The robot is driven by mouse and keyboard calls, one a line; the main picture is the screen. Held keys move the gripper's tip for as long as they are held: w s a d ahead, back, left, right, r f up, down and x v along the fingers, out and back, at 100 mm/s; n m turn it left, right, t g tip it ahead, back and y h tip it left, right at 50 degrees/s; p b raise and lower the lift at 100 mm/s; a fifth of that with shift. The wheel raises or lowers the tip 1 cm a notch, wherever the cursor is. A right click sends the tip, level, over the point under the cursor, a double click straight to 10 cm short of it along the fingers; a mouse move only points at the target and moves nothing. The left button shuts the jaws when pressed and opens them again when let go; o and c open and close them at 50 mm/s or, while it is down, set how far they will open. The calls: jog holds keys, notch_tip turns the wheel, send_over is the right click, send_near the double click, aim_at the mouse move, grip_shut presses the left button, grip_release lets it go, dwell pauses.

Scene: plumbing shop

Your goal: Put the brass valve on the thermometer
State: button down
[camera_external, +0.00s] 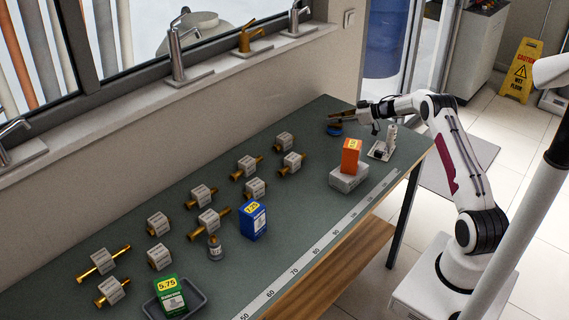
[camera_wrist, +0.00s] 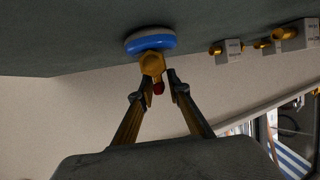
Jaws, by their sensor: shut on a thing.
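My gripper (camera_wrist: 154,80) is shut on the brass valve (camera_wrist: 152,63), which has a small red part on its underside in the picture. In the wrist view the valve overlaps the edge of a round blue-and-white disc (camera_wrist: 150,41), which seems to be the thermometer, lying on the table. I cannot tell whether valve and disc touch. In the external view my gripper (camera_external: 342,116) is low over the far end of the table, and the blue disc (camera_external: 335,130) lies just below it. The valve is too small there to make out clearly.
The green table (camera_external: 300,210) holds an orange box (camera_external: 351,156) on a white box (camera_external: 348,178), and a white stand (camera_external: 383,143) near my arm. Several labelled grey blocks with brass fittings (camera_external: 290,162), a blue box (camera_external: 253,220) and a tray (camera_external: 196,301) stand farther left. A wall runs behind.

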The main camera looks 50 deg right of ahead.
jog(key=shift+f, duration=0.1)
jog(key=c, duration=1.9)
grip_release()
jog(key=v, duration=1.2)
